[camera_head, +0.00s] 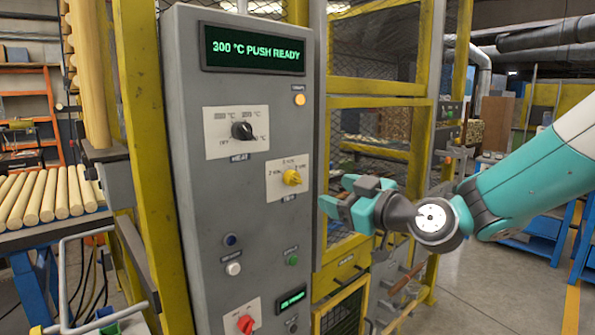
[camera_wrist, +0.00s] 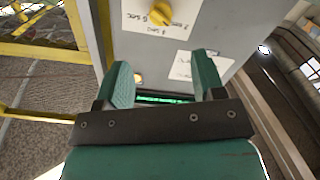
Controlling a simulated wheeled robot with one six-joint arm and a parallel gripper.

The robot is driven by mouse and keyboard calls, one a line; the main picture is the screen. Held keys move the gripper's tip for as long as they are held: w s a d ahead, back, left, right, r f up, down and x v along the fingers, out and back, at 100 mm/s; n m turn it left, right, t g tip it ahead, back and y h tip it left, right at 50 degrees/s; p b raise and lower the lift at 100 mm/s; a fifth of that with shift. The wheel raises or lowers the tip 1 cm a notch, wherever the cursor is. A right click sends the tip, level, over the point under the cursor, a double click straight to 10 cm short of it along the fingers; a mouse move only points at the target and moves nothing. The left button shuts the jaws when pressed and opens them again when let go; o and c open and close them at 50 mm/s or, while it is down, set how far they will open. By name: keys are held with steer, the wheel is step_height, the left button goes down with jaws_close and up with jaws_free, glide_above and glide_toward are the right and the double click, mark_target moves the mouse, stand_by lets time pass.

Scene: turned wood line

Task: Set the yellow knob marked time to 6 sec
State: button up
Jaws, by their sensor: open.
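The yellow knob (camera_head: 291,177) sits on a white label plate on the front of the grey control cabinet (camera_head: 240,210). Several "sec" marks are printed around it, too small to read surely in the head view. Which mark the knob points to cannot be told. In the wrist view the yellow knob (camera_wrist: 162,13) shows at the top edge, beyond the fingertips. My gripper (camera_head: 337,196) is open and empty, right of and a little below the knob, apart from it. In the wrist view my gripper (camera_wrist: 163,80) has its two green fingers spread.
Above the knob is a black heat knob (camera_head: 242,130), under a display (camera_head: 253,50) reading "300 °C PUSH READY". A red knob (camera_head: 245,323), a white button (camera_head: 233,268) and a green button (camera_head: 293,260) sit lower. A yellow mesh frame (camera_head: 378,102) stands behind my gripper.

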mark_target(298, 180)
steer(key=p+x, duration=0.5)
steer(key=x, duration=0.5)
steer(key=shift+w+a+r, duration=0.1)
steer(key=shift+w+a, duration=0.05)
steer(key=shift+a, duration=0.1)
steer(key=shift+x, duration=0.75)
steer(key=shift+c, duration=0.4)
steer(key=c, duration=0.9)
steer(key=shift+o, duration=0.3)
